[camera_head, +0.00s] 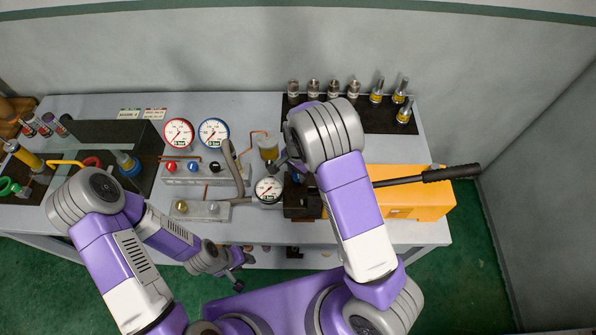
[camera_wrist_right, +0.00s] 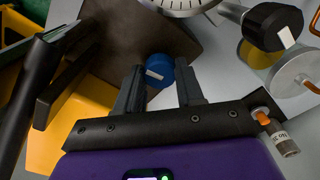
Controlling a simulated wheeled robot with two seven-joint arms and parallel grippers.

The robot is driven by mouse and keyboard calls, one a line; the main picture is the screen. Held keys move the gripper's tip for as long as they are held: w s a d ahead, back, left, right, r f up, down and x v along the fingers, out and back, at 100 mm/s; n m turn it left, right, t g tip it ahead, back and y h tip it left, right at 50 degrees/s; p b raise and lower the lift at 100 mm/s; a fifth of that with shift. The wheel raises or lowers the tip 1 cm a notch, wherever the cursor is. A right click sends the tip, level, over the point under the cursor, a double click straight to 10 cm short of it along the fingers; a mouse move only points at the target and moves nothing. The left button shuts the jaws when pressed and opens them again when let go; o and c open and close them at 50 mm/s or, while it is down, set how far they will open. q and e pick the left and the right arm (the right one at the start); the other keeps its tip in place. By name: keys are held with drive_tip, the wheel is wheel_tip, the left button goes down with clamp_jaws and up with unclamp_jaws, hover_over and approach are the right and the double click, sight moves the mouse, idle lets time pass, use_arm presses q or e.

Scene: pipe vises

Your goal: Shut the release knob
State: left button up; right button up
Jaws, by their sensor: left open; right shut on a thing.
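The blue knob (camera_wrist_right: 160,71) with a white mark shows in the right wrist view, between the fingertips of my right gripper (camera_wrist_right: 161,80). The fingers are shut on it. I take it for the release knob, beside the yellow hand pump (camera_head: 430,205). In the head view my right arm hangs over the pump's left end and hides most of the gripper and knob. My left gripper (camera_head: 238,276) is open and empty in front of the table's front edge, away from the pump.
A pressure gauge (camera_head: 268,190) stands left of the pump. The pump's lever (camera_head: 452,172) sticks out to the right. Two larger gauges (camera_head: 213,132) stand behind a row of coloured knobs (camera_head: 193,167). A dark mat (camera_head: 375,118) with several fittings lies at the back.

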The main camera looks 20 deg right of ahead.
sight(298, 175)
drive_tip(key=shift+m, duration=1.1)
drive_tip(key=o, duration=1)
drive_tip(key=shift+o, duration=0.2)
wheel_tip(298, 175, up, 8)
drive_tip(key=shift+f, duration=0.2)
drive_tip(key=shift+w, duration=0.1)
